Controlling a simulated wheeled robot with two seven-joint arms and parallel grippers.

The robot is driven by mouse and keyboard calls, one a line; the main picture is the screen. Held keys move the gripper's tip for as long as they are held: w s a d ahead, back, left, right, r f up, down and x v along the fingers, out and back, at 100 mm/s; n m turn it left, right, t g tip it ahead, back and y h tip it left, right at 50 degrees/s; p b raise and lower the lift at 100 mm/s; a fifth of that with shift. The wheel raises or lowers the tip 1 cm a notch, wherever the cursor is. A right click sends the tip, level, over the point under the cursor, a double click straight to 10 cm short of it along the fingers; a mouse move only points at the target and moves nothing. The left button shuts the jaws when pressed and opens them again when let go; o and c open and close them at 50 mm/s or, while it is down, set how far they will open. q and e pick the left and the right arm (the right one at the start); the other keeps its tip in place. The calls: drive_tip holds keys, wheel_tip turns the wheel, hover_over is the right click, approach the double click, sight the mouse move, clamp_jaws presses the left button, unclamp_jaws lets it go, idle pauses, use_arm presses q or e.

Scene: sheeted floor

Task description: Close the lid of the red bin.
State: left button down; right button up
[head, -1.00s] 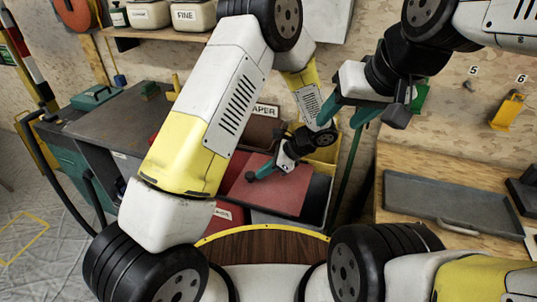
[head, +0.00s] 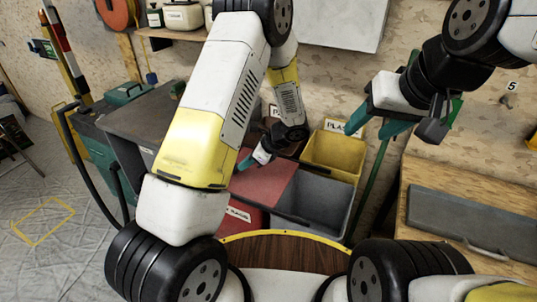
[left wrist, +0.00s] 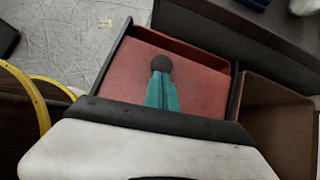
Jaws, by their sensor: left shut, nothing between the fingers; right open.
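The red bin (head: 242,211) stands below my left arm, with a white label on its front. Its flat red lid (head: 272,184) shows above it, its right edge by the grey bin; I cannot tell its exact tilt. In the left wrist view a red panel (left wrist: 125,80) lies beneath the fingers, with a red wall behind it. My left gripper (head: 243,164) is shut and empty at the lid's far left part; its fingers also show in the left wrist view (left wrist: 162,82). I cannot tell whether they touch. My right gripper (head: 390,125) is open and empty, high on the right.
An open grey bin (head: 318,200) and a yellow bin (head: 335,152) stand right of the red bin. A dark workbench (head: 150,125) is at left. A wooden table (head: 415,230) with a grey tray (head: 470,225) is at right. A brown bin (left wrist: 272,120) shows in the left wrist view.

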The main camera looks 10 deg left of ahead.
use_arm(q)
drive_tip(key=shift+w+a, duration=0.25)
drive_tip(key=shift+a, duration=0.45)
drive_tip(key=shift+w+a, duration=0.3)
drive_tip(key=shift+a, duration=0.45)
drive_tip(key=shift+w+a, duration=0.25)
drive_tip(key=shift+a, duration=0.45)
